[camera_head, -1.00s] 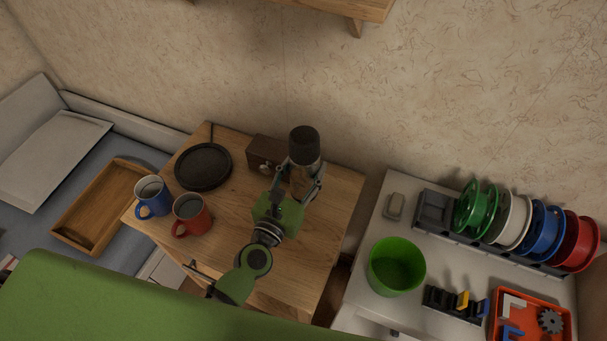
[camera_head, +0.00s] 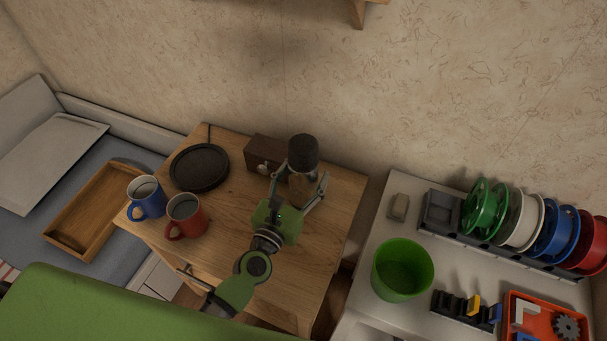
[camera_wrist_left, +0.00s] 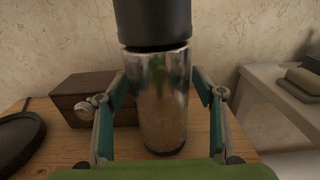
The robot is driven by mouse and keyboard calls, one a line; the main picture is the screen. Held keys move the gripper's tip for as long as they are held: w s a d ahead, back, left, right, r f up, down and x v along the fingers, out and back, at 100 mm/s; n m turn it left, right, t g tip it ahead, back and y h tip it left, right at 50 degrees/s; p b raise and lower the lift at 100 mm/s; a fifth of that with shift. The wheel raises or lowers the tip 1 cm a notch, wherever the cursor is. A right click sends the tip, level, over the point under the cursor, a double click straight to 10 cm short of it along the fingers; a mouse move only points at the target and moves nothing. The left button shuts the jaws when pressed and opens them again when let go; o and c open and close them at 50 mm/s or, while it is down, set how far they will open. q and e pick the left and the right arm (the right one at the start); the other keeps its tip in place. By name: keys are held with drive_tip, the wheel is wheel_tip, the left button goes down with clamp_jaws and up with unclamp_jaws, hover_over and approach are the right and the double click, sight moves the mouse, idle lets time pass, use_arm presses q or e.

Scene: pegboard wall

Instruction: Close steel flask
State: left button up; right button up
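The steel flask (camera_wrist_left: 162,100) stands upright on the wooden cabinet. It has a shiny body and a black cap (camera_head: 303,153) on top. In the left wrist view, the black cap (camera_wrist_left: 153,22) sits over the body with a dark band between them; I cannot tell whether it is fully tight. My left gripper (camera_head: 299,188) is open, with one finger on each side of the flask. In the left wrist view, gaps show between the fingers and the steel. My right gripper is not in view.
A brown box (camera_head: 264,152) with a metal knob stands close left of the flask. A black round plate (camera_head: 199,167), a blue mug (camera_head: 147,198) and a red mug (camera_head: 186,217) are further left. A white table (camera_head: 365,315) with a green bucket (camera_head: 402,270) and spools is right.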

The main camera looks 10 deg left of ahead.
use_arm(q)
drive_tip(key=shift+r, duration=0.1)
drive_tip(key=shift+r, duration=0.15)
drive_tip(key=s+a+b, duration=0.2)
drive_tip(key=s, duration=0.9)
drive_tip(key=shift+s+a+b, duration=0.15)
drive_tip(key=shift+s+b, duration=0.2)
drive_tip(key=shift+s, duration=0.05)
